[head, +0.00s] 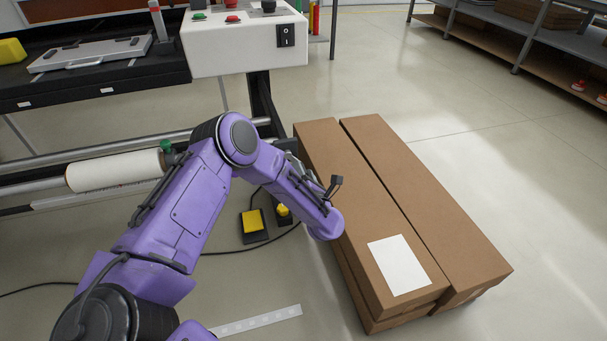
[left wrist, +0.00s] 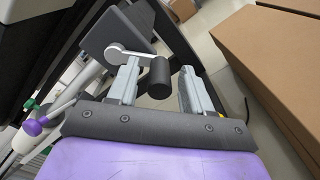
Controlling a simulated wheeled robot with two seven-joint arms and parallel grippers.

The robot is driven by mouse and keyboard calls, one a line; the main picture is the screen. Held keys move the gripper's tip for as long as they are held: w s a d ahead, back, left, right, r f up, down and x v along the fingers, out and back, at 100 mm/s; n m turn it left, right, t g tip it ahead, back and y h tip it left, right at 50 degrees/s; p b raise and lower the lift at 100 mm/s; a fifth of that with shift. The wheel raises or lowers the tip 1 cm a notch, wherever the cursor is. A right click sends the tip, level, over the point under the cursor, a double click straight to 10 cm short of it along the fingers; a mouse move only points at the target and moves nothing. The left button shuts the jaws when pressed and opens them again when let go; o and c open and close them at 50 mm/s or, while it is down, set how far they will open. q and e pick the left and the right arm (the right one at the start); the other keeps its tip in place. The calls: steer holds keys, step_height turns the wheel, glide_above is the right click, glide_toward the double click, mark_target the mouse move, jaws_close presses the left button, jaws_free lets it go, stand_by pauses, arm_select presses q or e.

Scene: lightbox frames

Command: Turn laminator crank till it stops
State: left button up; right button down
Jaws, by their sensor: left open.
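The crank's black cylindrical handle (left wrist: 159,78) and silver crank arm (left wrist: 128,51) show in the left wrist view, on a dark grey end plate of the laminator. My left gripper (left wrist: 160,66) is open, with one grey finger on each side of the handle and visible gaps to it. The handle is between the fingers, not clamped. In the head view my purple left arm covers the crank, and the gripper is mostly hidden behind it. The laminator's white control box (head: 245,45) with a black switch stands at the top middle. My right gripper is not in view.
Long cardboard boxes (head: 430,200) lie on the floor right of my arm, close by. A yellow foot pedal (head: 253,221) with a cable sits on the floor beneath. A white roll (head: 115,171) is at the left. Shelving (head: 515,40) stands far right; floor before it is clear.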

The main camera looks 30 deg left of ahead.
arm_select(q)
steer(key=shift+a, duration=0.1)
jaws_close()
steer(key=s+a+m+p, duration=0.2)
steer(key=s+m+p, duration=0.1)
steer(key=m, duration=0.7)
steer(key=s+a+r+m+p, duration=0.1)
steer(key=s+a+m+p, duration=0.2)
steer(key=m, duration=0.7)
steer(key=shift+s+a+p, duration=0.2)
steer(key=shift+a+p, duration=0.05)
steer(key=shift+p, duration=0.95)
steer(key=shift+r, duration=0.1)
